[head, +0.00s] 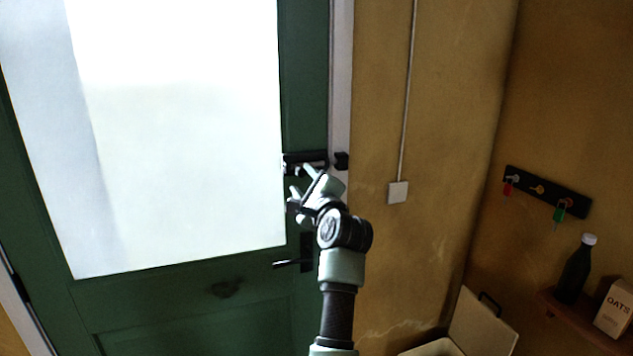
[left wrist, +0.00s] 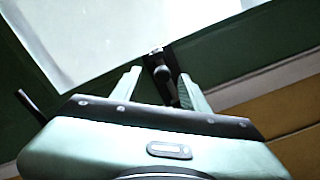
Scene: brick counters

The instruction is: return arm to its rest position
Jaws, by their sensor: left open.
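My left gripper (head: 299,181) is in front of the green door (head: 303,70), close to its right edge. Its two fingers are apart and nothing is held between them. A black slide bolt (head: 304,158) on the door lies just behind the fingertips in the head view. In the left wrist view the gripper (left wrist: 160,76) is open, and the bolt's dark knob (left wrist: 162,73) shows between the fingers. I cannot tell whether a finger touches it. A dark keeper (head: 341,161) sits on the pale frame. My right gripper is not in view.
A black door handle (head: 291,264) is below the gripper. A light switch (head: 397,192) is on the ochre wall. At right are a key rack (head: 546,191), a dark bottle (head: 575,272) and an oats box (head: 613,308) on a shelf, with an open-lidded bin (head: 482,325) below.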

